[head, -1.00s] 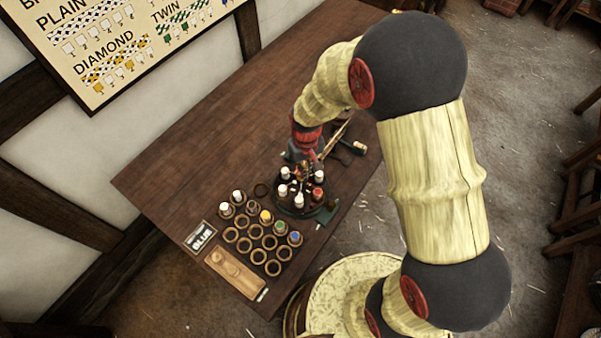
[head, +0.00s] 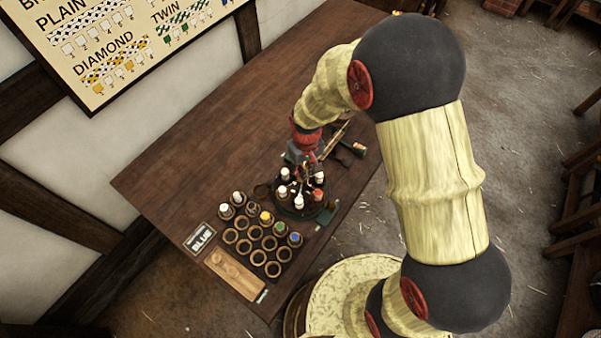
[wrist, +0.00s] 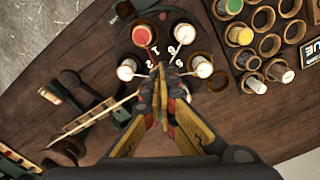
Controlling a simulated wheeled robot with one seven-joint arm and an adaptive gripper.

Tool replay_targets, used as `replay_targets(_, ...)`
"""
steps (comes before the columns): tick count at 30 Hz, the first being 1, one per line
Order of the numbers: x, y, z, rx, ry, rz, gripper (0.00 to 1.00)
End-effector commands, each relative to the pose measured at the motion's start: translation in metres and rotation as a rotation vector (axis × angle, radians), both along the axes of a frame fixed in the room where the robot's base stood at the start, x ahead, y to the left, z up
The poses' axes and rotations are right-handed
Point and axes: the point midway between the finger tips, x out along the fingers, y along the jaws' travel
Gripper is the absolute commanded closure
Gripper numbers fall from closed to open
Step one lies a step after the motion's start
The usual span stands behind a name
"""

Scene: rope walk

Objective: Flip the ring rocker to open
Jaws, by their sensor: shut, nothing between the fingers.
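A round dark braiding stand (head: 300,212) carries several bobbins with pale and red tops. In the wrist view its disc (wrist: 163,52) shows white numbers, and cords run from the bobbins toward the middle. My gripper (wrist: 166,78) is shut and empty over the near part of the disc, its fingers hiding the centre. In the head view my gripper (head: 305,172) is low over the stand. I cannot make out the ring rocker for certain; a small green piece (head: 327,217) sits at the stand's edge, and another green-and-white fitting (wrist: 50,95) lies to the left in the wrist view.
A rack of round holders (head: 257,240), some with coloured bobbins, stands beside the stand. A lettered card (head: 199,238) and a wooden tray (head: 235,274) lie near it. A pale stick (wrist: 95,118) lies beside the stand. The far tabletop (head: 220,130) is clear.

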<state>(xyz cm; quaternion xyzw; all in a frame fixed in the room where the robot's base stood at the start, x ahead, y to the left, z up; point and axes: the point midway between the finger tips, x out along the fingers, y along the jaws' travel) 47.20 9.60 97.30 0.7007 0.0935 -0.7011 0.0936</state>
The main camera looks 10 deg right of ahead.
Motion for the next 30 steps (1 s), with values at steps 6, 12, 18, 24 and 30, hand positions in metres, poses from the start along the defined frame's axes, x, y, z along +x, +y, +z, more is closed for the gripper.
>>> replay_targets(6,0.000,0.000,0.019,0.000,-0.001,0.000,1.00)
replay_targets(12,0.000,0.000,0.033,0.000,0.000,0.000,1.00)
replay_targets(18,0.000,0.000,0.048,0.000,-0.001,0.000,1.00)
replay_targets(24,0.001,0.000,0.062,0.001,-0.002,0.000,1.00)
replay_targets(30,0.000,0.000,0.073,0.000,0.000,0.000,1.00)
